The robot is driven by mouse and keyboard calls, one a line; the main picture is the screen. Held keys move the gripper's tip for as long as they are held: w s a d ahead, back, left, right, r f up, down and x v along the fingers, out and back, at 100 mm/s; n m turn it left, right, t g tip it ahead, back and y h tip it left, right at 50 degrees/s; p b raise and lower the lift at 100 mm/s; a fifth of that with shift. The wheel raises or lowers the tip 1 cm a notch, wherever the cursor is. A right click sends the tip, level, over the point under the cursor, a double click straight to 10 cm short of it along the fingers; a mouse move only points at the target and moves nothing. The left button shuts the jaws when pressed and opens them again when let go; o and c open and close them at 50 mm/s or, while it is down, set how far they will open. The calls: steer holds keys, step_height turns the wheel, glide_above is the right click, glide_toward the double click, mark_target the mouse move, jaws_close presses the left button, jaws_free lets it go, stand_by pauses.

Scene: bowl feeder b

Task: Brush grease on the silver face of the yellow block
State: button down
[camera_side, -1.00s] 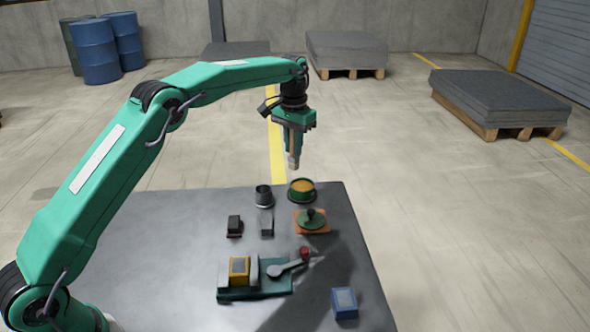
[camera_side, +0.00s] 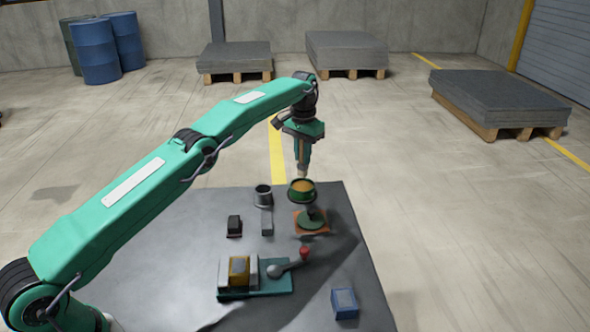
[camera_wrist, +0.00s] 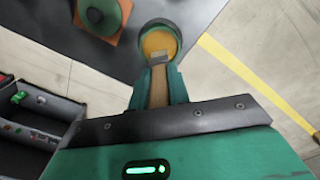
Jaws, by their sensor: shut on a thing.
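My gripper (camera_side: 303,158) is shut on a brush (camera_side: 301,172), which points down at the far edge of the table. In the wrist view the brush's wooden handle (camera_wrist: 158,88) is between my fingers, and its pale tip overlaps the yellow grease in a round green pot (camera_wrist: 171,31). The pot (camera_side: 302,194) also shows in the side view. I cannot tell whether the bristles touch the grease. The yellow block (camera_side: 239,270) sits between grey jaws on a green clamp base (camera_side: 274,287), its silver face upward. My gripper is well beyond it.
A green lid (camera_side: 314,223) lies on an orange mat. A dark cup (camera_side: 263,193), a black block (camera_side: 234,225) and a grey block (camera_side: 267,222) stand nearby. A red-knobbed lever (camera_side: 304,252) rises beside the yellow block. A blue block (camera_side: 344,304) is front right.

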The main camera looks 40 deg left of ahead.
mark_target(302, 163)
steer(key=shift+f, duration=0.1)
steer(key=shift+f, duration=1.4)
steer(key=shift+f, duration=0.6)
stand_by(1.4)
steer(key=shift+r, duration=0.15)
steer(key=s+d+r, duration=0.1)
steer(key=s+r, duration=0.9)
steer(key=s, duration=0.1)
steer(key=s+r, duration=0.1)
steer(key=s, duration=1.4)
steer(key=shift+s+d+r, duration=0.2)
steer(key=shift+s+d, duration=0.05)
steer(key=shift+d, duration=0.15)
steer(key=shift+d, duration=0.1)
